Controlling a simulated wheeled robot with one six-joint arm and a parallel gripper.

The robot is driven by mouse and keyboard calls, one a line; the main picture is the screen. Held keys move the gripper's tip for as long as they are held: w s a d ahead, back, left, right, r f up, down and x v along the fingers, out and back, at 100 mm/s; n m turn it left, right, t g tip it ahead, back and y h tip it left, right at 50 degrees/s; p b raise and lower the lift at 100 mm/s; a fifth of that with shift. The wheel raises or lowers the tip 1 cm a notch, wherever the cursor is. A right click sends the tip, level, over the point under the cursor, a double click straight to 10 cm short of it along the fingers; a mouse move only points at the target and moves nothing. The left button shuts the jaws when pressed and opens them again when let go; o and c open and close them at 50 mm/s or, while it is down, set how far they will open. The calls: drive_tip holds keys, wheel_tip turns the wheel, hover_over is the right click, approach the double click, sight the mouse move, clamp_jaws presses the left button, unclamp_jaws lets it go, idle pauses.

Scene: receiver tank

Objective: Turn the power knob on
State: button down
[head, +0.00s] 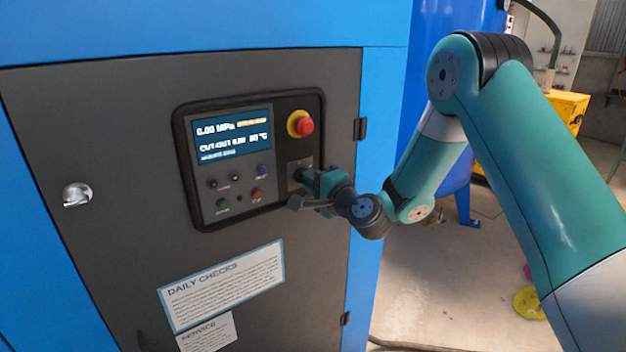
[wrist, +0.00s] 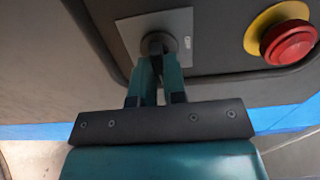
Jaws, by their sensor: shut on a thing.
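The power knob (wrist: 158,42) is a dark round knob on a grey plate (wrist: 185,22), seen in the wrist view at the top centre. My gripper (wrist: 160,62) is shut on the knob, with one teal finger on each side of it. The knob's exact angle is hard to tell. The panel's screen (head: 233,137) is lit and shows 0.00 MPa.
A red emergency button on a yellow ring (head: 301,124) sits just above my gripper; it is at the right in the wrist view (wrist: 288,42). Small buttons (head: 236,186) lie left of my gripper. A round door lock (head: 77,194) is farther left. Paper notices (head: 222,285) hang below.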

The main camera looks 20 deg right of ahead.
idle(0.3)
drive_tip(key=c, duration=1.2)
unclamp_jaws()
drive_tip(key=shift+s, duration=0.1)
drive_tip(key=shift+b+v, duration=8.65)
drive_tip(key=shift+b, duration=1)
